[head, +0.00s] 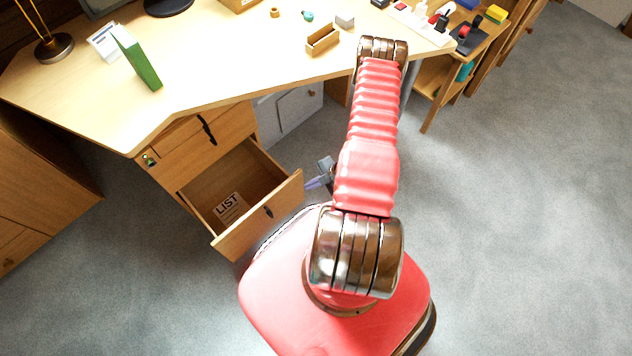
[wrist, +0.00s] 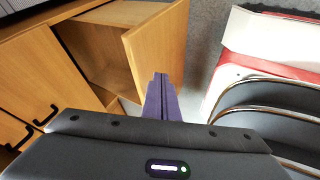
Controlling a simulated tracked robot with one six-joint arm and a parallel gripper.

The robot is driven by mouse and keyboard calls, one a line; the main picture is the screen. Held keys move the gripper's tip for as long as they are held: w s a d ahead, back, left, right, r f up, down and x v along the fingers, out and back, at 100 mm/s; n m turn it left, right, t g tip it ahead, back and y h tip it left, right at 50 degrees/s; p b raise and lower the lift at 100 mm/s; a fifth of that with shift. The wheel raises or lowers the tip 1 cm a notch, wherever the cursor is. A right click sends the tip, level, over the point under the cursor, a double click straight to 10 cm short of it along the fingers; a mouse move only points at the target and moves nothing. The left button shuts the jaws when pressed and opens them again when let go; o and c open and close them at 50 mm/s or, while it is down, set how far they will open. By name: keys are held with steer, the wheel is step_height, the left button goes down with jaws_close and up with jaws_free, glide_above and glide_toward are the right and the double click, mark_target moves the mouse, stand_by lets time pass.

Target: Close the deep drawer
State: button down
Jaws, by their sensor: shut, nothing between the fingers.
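The deep drawer (head: 257,217) is the bottom drawer of the wooden desk pedestal and stands pulled well out. A white paper marked LIST (head: 229,207) lies inside it. Its front has a dark handle at the middle. In the wrist view the drawer front (wrist: 158,48) is at the upper middle, with its open inside to the left. My gripper (head: 314,184) is just to the right of the drawer front's right end. In the wrist view its purple fingers (wrist: 160,98) are shut and empty, beside the drawer front. Whether they touch it I cannot tell.
The drawers above (head: 208,138) are shut, one with a key in its lock. The desk top (head: 220,75) overhangs the pedestal. A green book (head: 137,58) stands on it. A grey cabinet (head: 290,108) is behind my arm. Carpet (head: 150,260) in front is clear.

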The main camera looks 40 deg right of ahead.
mark_target(290, 184)
steer(key=w+f, duration=0.1)
steer(key=w, duration=0.1)
steer(key=w+a+f, duration=0.1)
steer(key=w, duration=0.1)
steer(key=w+f, duration=0.1)
steer(key=shift+w+a, duration=0.2)
steer(key=shift+w, duration=0.2)
steer(key=shift+w, duration=0.15)
